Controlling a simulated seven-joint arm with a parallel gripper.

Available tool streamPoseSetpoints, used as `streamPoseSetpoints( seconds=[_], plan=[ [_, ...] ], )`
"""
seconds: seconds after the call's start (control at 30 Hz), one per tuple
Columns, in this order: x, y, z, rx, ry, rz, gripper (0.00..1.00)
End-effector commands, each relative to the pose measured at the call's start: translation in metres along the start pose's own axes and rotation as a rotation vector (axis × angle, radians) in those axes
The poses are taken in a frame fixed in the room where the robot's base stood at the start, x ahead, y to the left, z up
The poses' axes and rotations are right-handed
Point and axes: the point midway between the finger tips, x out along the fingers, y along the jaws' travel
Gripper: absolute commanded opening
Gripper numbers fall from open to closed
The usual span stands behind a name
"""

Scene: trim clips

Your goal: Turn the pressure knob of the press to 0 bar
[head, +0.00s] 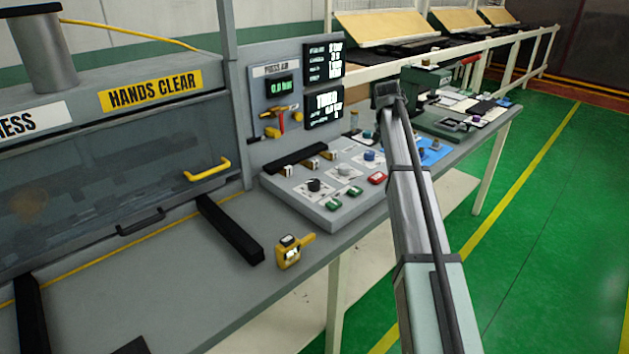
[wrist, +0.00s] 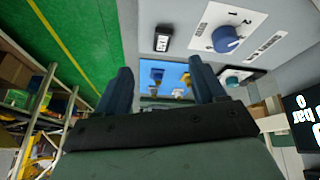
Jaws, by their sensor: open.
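The press's control box (head: 335,205) carries several knobs on white plates, among them a black knob (head: 314,185) and a blue knob (head: 370,156). In the wrist view, a blue knob (wrist: 227,38) sits on a numbered white plate, with "1" and "2" readable. A second blue-green knob (wrist: 232,80) is beyond it. Small lettering is unclear, so I cannot tell which is the pressure knob. The press air display (head: 281,86) seems to read 0.0 bar. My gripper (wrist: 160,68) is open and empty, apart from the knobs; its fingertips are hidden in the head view.
Green buttons and a red button (head: 377,178) sit on the box front. A yellow tape measure (head: 290,252) lies on the bench, near a black bar (head: 230,231). The press guard has a yellow handle (head: 208,170). A green machine (head: 424,82) stands behind my arm.

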Motion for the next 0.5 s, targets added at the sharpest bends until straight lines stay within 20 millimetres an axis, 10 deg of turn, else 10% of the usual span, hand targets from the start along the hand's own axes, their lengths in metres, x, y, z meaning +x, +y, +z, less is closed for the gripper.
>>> streamPoseSetpoints(
  seconds=[0.2, 0.5],
  plan=[
    [-0.074, -0.11, 0.075, 0.137, -0.239, -0.075, 0.69],
    [-0.141, -0.175, 0.144, 0.216, -0.439, -0.062, 0.69]
  ],
)
